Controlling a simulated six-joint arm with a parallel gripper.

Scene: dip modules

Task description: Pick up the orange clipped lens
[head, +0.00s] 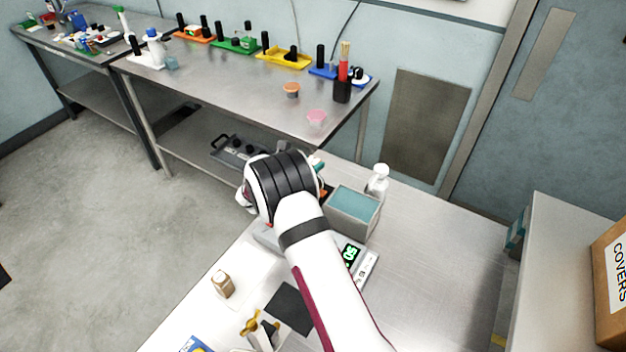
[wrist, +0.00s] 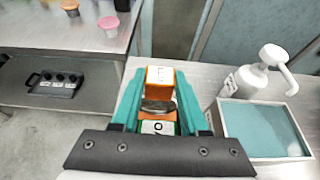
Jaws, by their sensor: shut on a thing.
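The orange clipped lens (wrist: 159,76) is between the teal fingers of my gripper (wrist: 161,83) in the wrist view. Its top is an orange block with a pale lettered face, and a round glassy disc (wrist: 158,105) shows just below it. My gripper is shut on the orange piece. Below the disc are more orange and a white label with a dark mark, edged in green; I cannot tell whether these touch the held piece. In the head view my arm hides most of the gripper and lens, with only bits of teal and orange showing.
A grey bin with a teal top (head: 353,203) and a white pump bottle (head: 377,182) stand close to the gripper's right. A scale with a green display (head: 351,254) lies under my arm. A small brown bottle (head: 222,284) and dark pad (head: 290,308) are nearer.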

